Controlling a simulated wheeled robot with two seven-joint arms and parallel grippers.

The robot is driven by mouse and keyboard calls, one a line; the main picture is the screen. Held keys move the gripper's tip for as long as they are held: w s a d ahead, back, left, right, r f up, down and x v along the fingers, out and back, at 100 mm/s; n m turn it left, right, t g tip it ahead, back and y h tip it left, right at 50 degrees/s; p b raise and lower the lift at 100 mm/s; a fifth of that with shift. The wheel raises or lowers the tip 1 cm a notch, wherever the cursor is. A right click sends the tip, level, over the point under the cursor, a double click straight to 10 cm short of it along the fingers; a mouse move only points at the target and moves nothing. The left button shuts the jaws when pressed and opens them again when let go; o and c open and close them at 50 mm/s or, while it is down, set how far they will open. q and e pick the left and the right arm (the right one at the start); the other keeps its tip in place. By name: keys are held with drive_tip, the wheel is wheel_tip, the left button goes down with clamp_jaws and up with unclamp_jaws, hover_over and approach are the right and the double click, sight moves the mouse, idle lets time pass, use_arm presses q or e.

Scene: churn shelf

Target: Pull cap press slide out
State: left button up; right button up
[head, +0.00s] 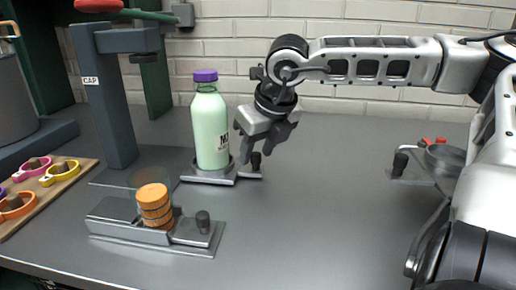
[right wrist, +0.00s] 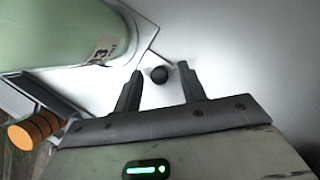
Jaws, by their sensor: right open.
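The cap press (head: 118,100) is a dark grey-blue post and arm labelled CAP at the left. At the right of its base, a slide plate (head: 222,179) carries a pale green bottle (head: 210,130) with a purple cap (head: 205,75), standing upright. The plate has a black knob (head: 256,160) at its right end. My right gripper (head: 262,146) is open, pointing down at this knob. In the right wrist view the knob (right wrist: 159,75) lies between the two open fingers (right wrist: 158,82); I cannot tell whether they touch it. My left gripper is not in view.
In front, another slide (head: 130,226) with a black knob (head: 203,220) holds an orange striped stack (head: 154,205). A wooden board (head: 75,182) with coloured rings lies at the left. A metal pan-like piece (head: 445,160) stands at the right. The middle-right counter (head: 330,210) is clear.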

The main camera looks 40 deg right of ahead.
drive_tip(key=shift+s+r, duration=0.1)
drive_tip(key=p+v, duration=0.1)
drive_tip(key=v, duration=1.4)
drive_tip(key=shift+r, duration=0.4)
drive_tip(key=shift+f, duration=0.1)
drive_tip(key=b+x, duration=0.1)
drive_tip(key=x, duration=1.3)
drive_tip(key=shift+f, duration=0.45)
drive_tip(key=shift+w+f, duration=0.25)
drive_tip(key=shift+f, duration=0.25)
drive_tip(key=shift+w+a, duration=0.1)
drive_tip(key=shift+w, duration=0.05)
drive_tip(key=shift+r, duration=0.1)
